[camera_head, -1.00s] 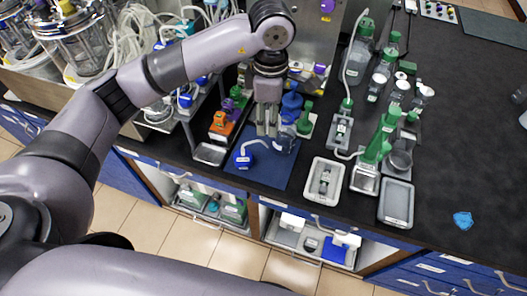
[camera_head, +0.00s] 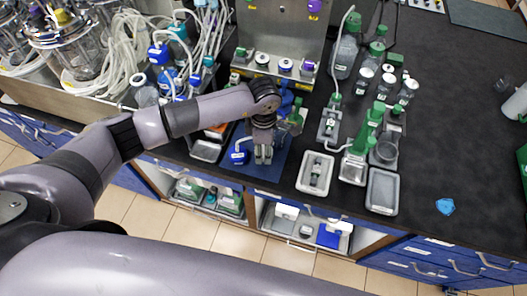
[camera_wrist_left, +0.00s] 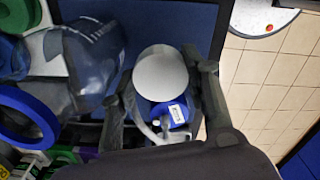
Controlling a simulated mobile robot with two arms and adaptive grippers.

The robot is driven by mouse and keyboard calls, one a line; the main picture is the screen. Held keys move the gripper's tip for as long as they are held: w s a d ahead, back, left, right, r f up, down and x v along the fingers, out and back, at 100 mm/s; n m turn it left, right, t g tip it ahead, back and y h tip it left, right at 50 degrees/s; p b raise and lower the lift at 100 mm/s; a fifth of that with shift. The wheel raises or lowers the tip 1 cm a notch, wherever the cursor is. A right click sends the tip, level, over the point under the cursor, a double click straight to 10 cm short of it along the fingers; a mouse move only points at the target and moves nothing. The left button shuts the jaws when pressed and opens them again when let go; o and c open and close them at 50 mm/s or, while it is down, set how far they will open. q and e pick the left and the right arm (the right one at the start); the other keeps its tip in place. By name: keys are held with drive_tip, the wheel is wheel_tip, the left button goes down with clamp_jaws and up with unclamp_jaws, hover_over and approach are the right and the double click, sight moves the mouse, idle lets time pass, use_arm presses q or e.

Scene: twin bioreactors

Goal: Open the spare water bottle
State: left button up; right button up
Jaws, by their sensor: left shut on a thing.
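My left gripper (camera_head: 263,155) is over the blue mat (camera_head: 285,163) at the front of the bench. In the left wrist view its fingers (camera_wrist_left: 166,85) are closed on both sides of a white round-topped thing (camera_wrist_left: 160,70), which looks like a cap. The gripper hides what is under it in the head view. A clear bottle (camera_wrist_left: 85,62) is beside the left finger in the wrist view. I cannot tell which vessel is the spare water bottle. A small blue labelled piece with a white tube (camera_head: 238,152) is on the mat, left of the gripper. My right gripper is not in view.
A grey tray (camera_head: 315,173) and green-capped pump pieces (camera_head: 362,140) stand right of the mat. A steel panel (camera_head: 283,35) rises behind. Open shelves (camera_head: 305,229) lie below the front edge. The black bench at right is mostly clear around a blue scrap (camera_head: 445,206).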

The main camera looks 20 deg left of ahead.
sight(263, 150)
use_arm(q)
wheel_tip(263, 150, down, 3)
drive_tip(key=shift+s+r+p, duration=0.1)
drive_tip(key=shift+r+p, duration=0.05)
drive_tip(key=shift+p, duration=0.15)
drive_tip(key=shift+f, duration=0.4)
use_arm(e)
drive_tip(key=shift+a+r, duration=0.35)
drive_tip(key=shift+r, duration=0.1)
use_arm(q)
drive_tip(key=shift+f, duration=0.15)
drive_tip(key=o, duration=1)
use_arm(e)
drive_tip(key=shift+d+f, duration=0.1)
